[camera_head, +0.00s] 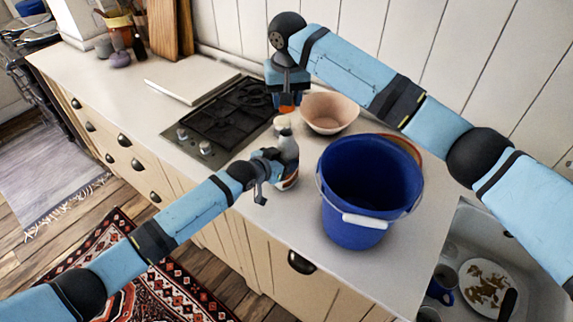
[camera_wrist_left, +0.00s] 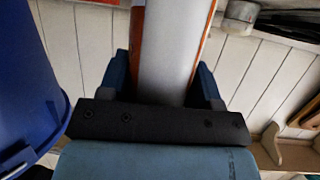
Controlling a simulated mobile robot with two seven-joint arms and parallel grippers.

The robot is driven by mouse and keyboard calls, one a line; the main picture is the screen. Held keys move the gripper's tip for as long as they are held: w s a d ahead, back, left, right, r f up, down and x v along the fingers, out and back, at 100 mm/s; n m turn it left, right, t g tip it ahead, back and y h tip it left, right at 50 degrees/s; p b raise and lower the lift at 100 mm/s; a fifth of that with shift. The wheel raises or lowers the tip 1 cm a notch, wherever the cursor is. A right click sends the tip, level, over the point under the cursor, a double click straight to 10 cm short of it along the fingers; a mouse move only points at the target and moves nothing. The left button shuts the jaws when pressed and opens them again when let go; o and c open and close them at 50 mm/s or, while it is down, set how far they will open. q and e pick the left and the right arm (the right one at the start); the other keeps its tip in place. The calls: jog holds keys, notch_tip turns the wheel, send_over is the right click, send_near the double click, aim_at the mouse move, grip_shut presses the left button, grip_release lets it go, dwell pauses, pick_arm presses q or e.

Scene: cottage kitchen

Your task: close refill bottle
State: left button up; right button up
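The refill bottle (camera_head: 289,147) is whitish grey with an orange-edged label and stands upright on the counter. My left gripper (camera_head: 277,172) is around its body; in the left wrist view the bottle (camera_wrist_left: 175,50) fills the space between the two fingers of the left gripper (camera_wrist_left: 170,85). My right gripper (camera_head: 287,98) points down above and behind the bottle's top. A small orange piece, which looks like the cap (camera_head: 287,109), shows between its fingertips, apart from the bottle. The bottle's lower side is partly hidden by the left gripper.
A blue bucket (camera_head: 345,215) with a white handle grip stands close right of the bottle. A pinkish bowl (camera_head: 330,112) is behind, and a black gas hob (camera_head: 225,118) is left. The sink (camera_head: 530,240) holds a dirty plate (camera_head: 487,285). The counter's far left has free room.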

pick_arm(q)
jog(key=shift+c, duration=0.8)
pick_arm(e)
jog(key=shift+f, duration=2.5)
jog(key=shift+f, duration=0.85)
jog(key=shift+f, duration=0.6)
pick_arm(q)
grip_shut()
pick_arm(e)
jog(key=m+g, duration=0.1)
jog(key=m, duration=1.2)
jog(key=m+g+h, duration=0.1)
jog(key=m, duration=1.2)
jog(key=shift+w, duration=0.1)
